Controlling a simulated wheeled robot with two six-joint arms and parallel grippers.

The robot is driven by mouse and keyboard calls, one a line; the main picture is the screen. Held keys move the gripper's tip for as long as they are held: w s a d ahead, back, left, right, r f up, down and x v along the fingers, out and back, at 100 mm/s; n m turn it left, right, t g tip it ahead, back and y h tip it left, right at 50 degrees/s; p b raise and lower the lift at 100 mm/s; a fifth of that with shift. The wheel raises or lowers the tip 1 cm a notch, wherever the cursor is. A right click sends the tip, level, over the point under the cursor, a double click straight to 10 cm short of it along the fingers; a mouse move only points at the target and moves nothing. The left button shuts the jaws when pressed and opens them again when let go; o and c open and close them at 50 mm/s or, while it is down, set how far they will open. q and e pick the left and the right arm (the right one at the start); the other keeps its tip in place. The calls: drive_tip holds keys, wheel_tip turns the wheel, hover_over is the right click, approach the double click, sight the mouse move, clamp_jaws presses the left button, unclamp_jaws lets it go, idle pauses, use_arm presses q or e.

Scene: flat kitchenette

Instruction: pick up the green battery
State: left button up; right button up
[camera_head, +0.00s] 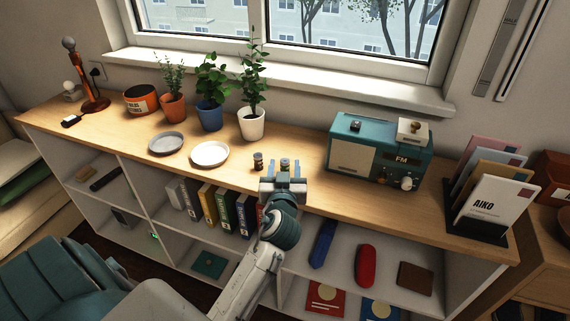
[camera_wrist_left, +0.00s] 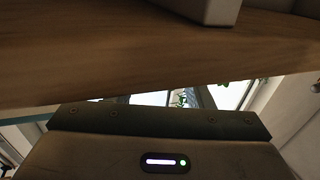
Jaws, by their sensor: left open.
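My left gripper (camera_head: 284,173) is open at the front edge of the wooden shelf top (camera_head: 316,187), its two fingers pointing towards the window. A small grey cylinder (camera_head: 285,162) shows between or just beyond the fingertips; I cannot tell whether they touch it. A small dark jar-like cylinder (camera_head: 258,161) with a pale label stands just left of the gripper. I cannot make out a green battery for certain; a tiny bright green spot (camera_head: 153,236) shows in a lower left compartment. The left wrist view shows a wooden edge (camera_wrist_left: 140,65) close up, without fingertips. My right gripper is not in view.
A grey plate (camera_head: 166,143) and a white plate (camera_head: 209,154) lie left of the gripper. Potted plants (camera_head: 250,123) stand behind. A teal radio (camera_head: 378,150) stands to the right, then a letter rack (camera_head: 475,225). Books (camera_head: 218,208) fill a compartment below.

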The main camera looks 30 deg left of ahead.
use_arm(q)
drive_tip(key=shift+x, duration=1.25)
clamp_jaws()
